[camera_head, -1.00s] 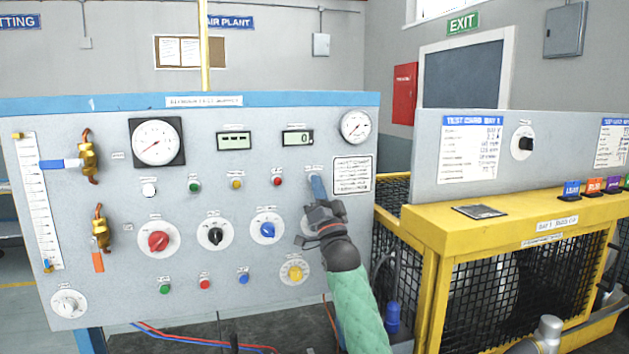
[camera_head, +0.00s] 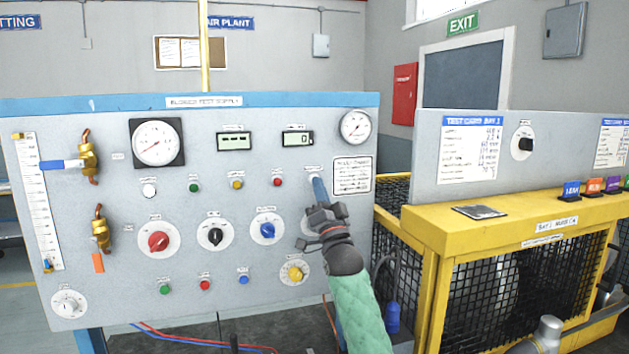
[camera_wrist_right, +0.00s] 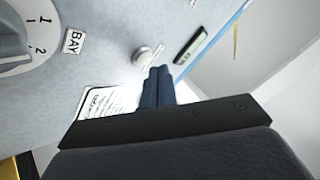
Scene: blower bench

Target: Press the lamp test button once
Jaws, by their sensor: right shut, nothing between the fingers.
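My right gripper (camera_head: 318,186) is shut and empty, its blue fingers pointing at the upper right of the grey control panel (camera_head: 110,225). In the head view the fingers cover the spot under a small label (camera_head: 314,168), too small to read. In the right wrist view the shut fingers (camera_wrist_right: 158,84) are close to a round pale button (camera_wrist_right: 141,56) on the panel. A small gap seems to show between them, but I cannot tell the depth. I cannot read which button is the lamp test. My left gripper is out of view.
A row of small white (camera_head: 149,189), green (camera_head: 194,187), yellow (camera_head: 237,184) and red (camera_head: 277,181) round fittings lies left of the fingers. A blue knob (camera_head: 267,230) and a yellow knob (camera_head: 295,273) are near my wrist. A yellow mesh-sided frame (camera_head: 430,235) stands right.

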